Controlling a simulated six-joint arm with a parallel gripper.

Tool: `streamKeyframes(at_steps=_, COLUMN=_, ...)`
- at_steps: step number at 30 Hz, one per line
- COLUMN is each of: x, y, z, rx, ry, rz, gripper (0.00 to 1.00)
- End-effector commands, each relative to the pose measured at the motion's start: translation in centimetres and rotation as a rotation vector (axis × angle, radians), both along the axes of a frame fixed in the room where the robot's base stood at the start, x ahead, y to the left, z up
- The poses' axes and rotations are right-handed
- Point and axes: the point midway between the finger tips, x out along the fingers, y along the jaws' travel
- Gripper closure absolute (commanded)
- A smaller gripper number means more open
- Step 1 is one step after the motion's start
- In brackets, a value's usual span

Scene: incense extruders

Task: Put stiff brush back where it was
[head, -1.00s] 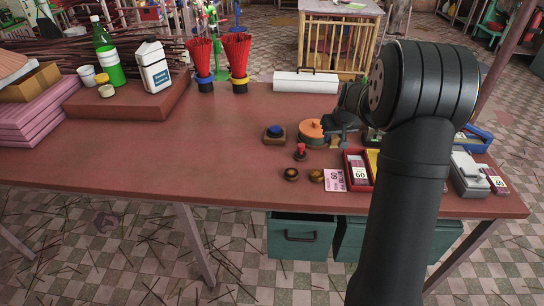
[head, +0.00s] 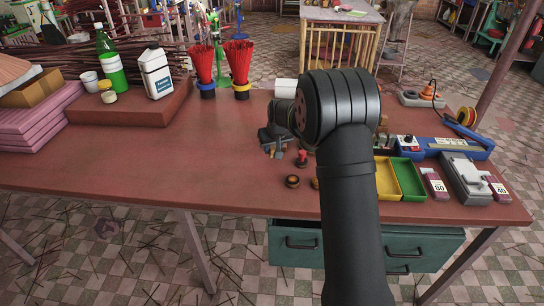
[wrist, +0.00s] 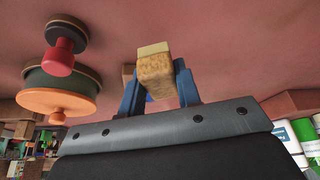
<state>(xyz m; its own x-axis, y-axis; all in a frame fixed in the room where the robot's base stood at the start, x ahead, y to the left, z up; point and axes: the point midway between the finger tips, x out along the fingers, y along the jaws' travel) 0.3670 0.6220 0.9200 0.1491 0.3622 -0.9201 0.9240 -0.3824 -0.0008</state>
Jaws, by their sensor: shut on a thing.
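The wrist view shows the stiff brush as a small tan block (wrist: 156,74) with a paler cream end. My gripper (wrist: 158,88) is shut on it, with one blue finger on each side. In the head view my gripper (head: 275,148) is over the middle of the table, left of the red-knobbed piece (head: 302,158). Small tan and blue bits show under it there, but I cannot tell which is the brush. Whether the brush touches the table is unclear.
An orange disc (wrist: 55,103) shows in the wrist view. A small dark round piece (head: 292,181) lies in front of my gripper. Yellow (head: 384,194) and green (head: 409,192) trays stand right of my arm. The table's left-middle (head: 170,155) is clear.

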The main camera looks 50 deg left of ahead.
Motion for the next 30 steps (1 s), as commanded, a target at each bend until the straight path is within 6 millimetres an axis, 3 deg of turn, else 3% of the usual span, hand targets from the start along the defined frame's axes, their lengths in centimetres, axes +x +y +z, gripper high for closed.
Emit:
streamKeyframes(at_steps=5, x=-0.2, y=0.4, z=-1.0, rx=-0.002, ry=0.001, rz=0.0, gripper=1.0)
streamKeyframes(at_steps=12, x=-0.2, y=0.3, z=-4.2, rx=-0.001, ry=0.0, rz=0.0, gripper=1.0)
streamKeyframes(at_steps=23, x=-0.2, y=0.3, z=-4.6, rx=-0.001, ry=0.0, rz=0.0, gripper=1.0)
streamKeyframes(at_steps=24, x=-0.2, y=0.3, z=-4.6, rx=-0.001, ry=0.0, rz=0.0, gripper=0.64)
streamKeyframes(at_steps=27, x=-0.2, y=0.3, z=-4.5, rx=-0.001, ry=0.0, rz=0.0, gripper=0.48)
streamKeyframes(at_steps=30, x=-0.2, y=0.3, z=-4.5, rx=-0.001, ry=0.0, rz=0.0, gripper=0.48)
